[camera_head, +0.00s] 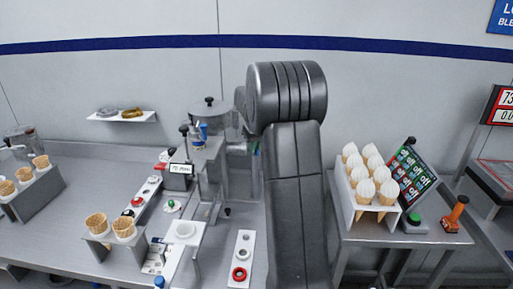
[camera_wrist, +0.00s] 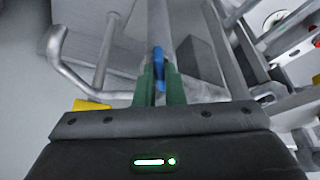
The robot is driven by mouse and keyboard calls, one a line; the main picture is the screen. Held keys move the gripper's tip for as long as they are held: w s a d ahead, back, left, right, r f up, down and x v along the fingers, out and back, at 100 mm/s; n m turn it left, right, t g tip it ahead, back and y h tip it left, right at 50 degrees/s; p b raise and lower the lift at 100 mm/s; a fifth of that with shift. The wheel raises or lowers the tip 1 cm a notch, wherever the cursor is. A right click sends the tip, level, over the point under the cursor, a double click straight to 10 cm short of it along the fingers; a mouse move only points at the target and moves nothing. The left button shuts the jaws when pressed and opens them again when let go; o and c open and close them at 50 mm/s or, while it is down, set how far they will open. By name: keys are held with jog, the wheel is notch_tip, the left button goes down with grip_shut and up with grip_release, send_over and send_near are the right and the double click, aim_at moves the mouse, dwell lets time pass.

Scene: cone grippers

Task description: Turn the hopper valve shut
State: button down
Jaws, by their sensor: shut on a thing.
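In the wrist view, the blue valve handle (camera_wrist: 158,54) stands upright between the green fingertips of my gripper (camera_wrist: 159,77). The fingers are closed on it, one at each side. Its lower part is hidden between the fingers. In the head view, the grey hopper (camera_head: 209,108) with a dark knob on its lid stands left of my arm. My gripper is largely hidden behind my arm there, and I cannot make out its hold on the handle.
Cones in a holder (camera_head: 110,237) stand on the left counter. Filled white-topped cones stand in a rack (camera_head: 355,205) on the right table, beside a menu panel (camera_head: 411,172). Metal tubes (camera_wrist: 80,62) and frame bars lie close around my gripper.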

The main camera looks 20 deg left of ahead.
jog(key=m+h, duration=0.1)
jog(key=m, duration=0.2)
jog(key=m+t+h, duration=0.1)
jog(key=m, duration=0.2)
jog(key=shift+s+a+m+b, duration=0.1)
jog(key=shift+a+m+b, duration=0.1)
jog(key=shift+m+b, duration=0.1)
dwell(0.5)
jog(key=c, duration=1.5)
grip_release()
jog(key=v, duration=0.7)
jog(key=b+v, duration=0.1)
jog(key=v, duration=0.6)
jog(key=shift+s+a+f, duration=0.15)
jog(key=shift+s+a, duration=0.05)
jog(key=shift+f, duration=0.1)
jog(key=x, duration=0.9)
jog(key=p+x, duration=0.1)
jog(key=x, duration=0.3)
jog(key=shift+w+d+f, duration=0.15)
jog(key=shift+w+f, duration=0.05)
jog(key=shift+w, duration=0.15)
